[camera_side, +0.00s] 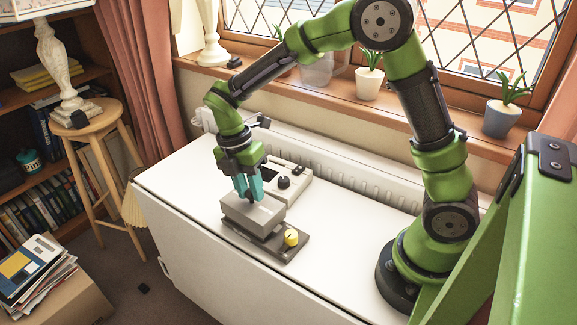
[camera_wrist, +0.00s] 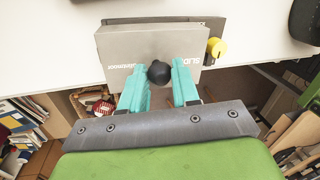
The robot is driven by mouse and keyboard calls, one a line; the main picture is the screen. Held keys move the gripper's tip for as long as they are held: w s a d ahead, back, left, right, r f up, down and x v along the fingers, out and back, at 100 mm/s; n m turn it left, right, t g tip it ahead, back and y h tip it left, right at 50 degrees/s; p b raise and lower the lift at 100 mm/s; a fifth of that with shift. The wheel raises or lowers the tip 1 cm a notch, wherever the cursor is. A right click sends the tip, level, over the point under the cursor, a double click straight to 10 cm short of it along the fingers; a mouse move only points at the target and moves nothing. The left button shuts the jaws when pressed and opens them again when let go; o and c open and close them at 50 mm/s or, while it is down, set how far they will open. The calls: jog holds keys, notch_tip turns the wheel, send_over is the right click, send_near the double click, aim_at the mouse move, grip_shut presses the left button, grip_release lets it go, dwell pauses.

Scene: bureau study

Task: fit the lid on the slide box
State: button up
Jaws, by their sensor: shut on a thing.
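My gripper (camera_side: 249,194) has teal fingers shut on the round black knob (camera_wrist: 159,73) of the grey lid (camera_wrist: 130,45). In the side view the lid (camera_side: 266,216) looks like a shallow light grey box, pointing knob up under the fingers. Below it is the darker slide box (camera_side: 250,228), mostly covered by the lid. I cannot tell whether the lid rests on the box or hangs just above it. In the wrist view lettering shows on the lid.
A dark base plate (camera_side: 287,251) with a yellow knob (camera_side: 291,237) lies under and beside the box. A pale device (camera_side: 297,188) with a black dial stands close behind. The white table is clear to the left and front; a radiator (camera_side: 340,174) runs behind.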

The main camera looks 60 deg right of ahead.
jog(key=shift+f, duration=0.9)
dwell(0.5)
jog(key=o, duration=1.3)
jog(key=shift+c, duration=0.2)
jog(key=shift+r, duration=0.1)
jog(key=shift+r, duration=3.45)
